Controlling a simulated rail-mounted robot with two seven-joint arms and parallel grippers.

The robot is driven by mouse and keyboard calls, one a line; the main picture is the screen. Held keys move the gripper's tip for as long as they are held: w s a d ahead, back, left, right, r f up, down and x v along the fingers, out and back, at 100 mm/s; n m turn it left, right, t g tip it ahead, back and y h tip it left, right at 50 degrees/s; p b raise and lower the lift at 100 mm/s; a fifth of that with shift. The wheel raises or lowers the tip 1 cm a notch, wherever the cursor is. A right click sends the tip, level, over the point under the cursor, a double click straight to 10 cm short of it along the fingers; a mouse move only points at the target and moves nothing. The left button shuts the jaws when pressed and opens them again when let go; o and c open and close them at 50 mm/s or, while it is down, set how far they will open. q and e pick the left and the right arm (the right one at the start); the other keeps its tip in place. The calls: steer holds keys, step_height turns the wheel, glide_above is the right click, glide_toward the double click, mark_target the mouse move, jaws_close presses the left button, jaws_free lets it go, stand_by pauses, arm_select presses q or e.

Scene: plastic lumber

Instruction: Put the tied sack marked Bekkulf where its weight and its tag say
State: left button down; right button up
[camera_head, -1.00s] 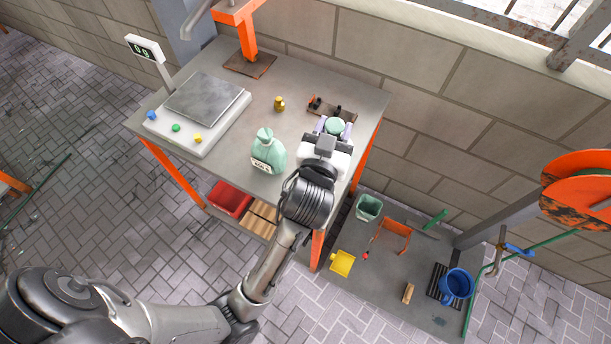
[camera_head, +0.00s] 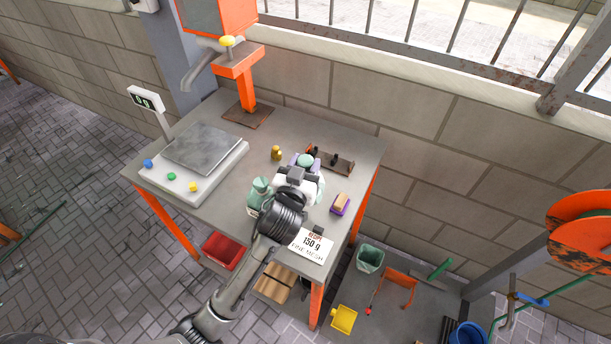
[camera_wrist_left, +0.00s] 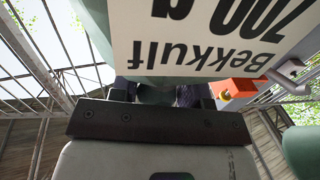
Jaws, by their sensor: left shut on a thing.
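My left gripper (camera_head: 305,163) has purple fingers shut on a pale green sack (camera_head: 304,159) over the worktable (camera_head: 235,120). In the left wrist view the held sack (camera_wrist_left: 180,78) fills the top, with an upside-down white tag (camera_wrist_left: 215,30) reading "Bekkulf" and "700 g". From the head, only its top shows between the fingers; I cannot tell its height above the table. A second green sack (camera_head: 260,190) stands left of the gripper, partly hidden by my arm. My right gripper is out of view.
A scale (camera_head: 205,160) with coloured buttons stands at the table's left. A card (camera_head: 312,246) reads "Recipe 150 g fine mesh". A brass weight (camera_head: 277,153), a rack (camera_head: 335,163) and a purple-and-tan block (camera_head: 340,204) stand nearby. A red bin (camera_head: 222,250) is below.

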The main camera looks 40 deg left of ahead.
arm_select(q)
steer(key=shift+f+b, duration=0.65)
steer(key=shift+f, duration=1.45)
steer(key=c, duration=0.6)
jaws_free()
steer(key=v, duration=1)
steer(key=shift+p, duration=0.4)
steer(key=shift+o, duration=0.5)
steer(key=shift+v, duration=0.95)
